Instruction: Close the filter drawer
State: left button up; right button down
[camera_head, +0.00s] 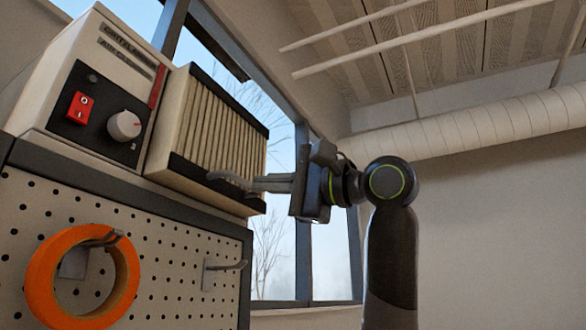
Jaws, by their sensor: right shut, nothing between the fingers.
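The filter drawer (215,125) is a cream pleated block with dark top and bottom edges. It sticks out to the right from the beige air cleaner (70,40), which has a red switch and a white knob. My left gripper is out of view.
The air cleaner stands on top of a white pegboard panel (180,270) with a dark frame. An orange tape roll (125,290) hangs on one hook, and another hook (225,265) is bare. A window is behind; the room at right is open.

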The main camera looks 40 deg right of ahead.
aim_at(230, 189)
jog(key=shift+w+a+r, duration=0.15)
jog(key=shift+w, duration=0.2)
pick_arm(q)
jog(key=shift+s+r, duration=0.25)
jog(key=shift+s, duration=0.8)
pick_arm(e)
jog(key=shift+w+a, duration=0.1)
jog(key=x, duration=0.3)
jog(key=f+x, duration=0.1)
jog(key=x, duration=0.1)
jog(key=shift+w+a, duration=0.15)
jog(key=shift+w, duration=0.15)
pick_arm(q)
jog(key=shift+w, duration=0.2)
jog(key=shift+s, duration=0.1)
